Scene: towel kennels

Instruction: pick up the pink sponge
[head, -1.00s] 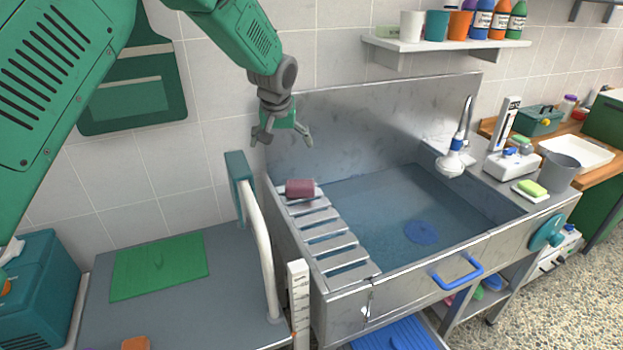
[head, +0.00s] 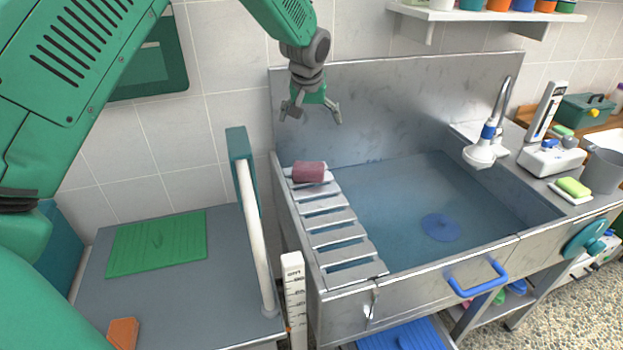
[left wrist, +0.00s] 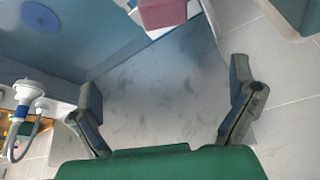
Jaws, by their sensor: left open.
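The pink sponge (head: 309,172) lies on the far end of the slatted metal rack (head: 325,221) at the left side of the sink. In the left wrist view the pink sponge (left wrist: 162,13) shows at the top edge, partly cut off. My left gripper (head: 311,117) is open and empty. It hangs above the sponge, apart from it, in front of the metal backsplash. Its two fingers (left wrist: 168,105) are spread wide in the left wrist view, with only backsplash between them. My right gripper is not in view.
The sink (head: 410,200) holds water and a blue disc (head: 440,227). A white-railed post (head: 255,235) stands left of the rack. A faucet (head: 488,150) and a green-and-yellow sponge (head: 573,187) are at the right. A green mat (head: 157,243) lies on the grey table.

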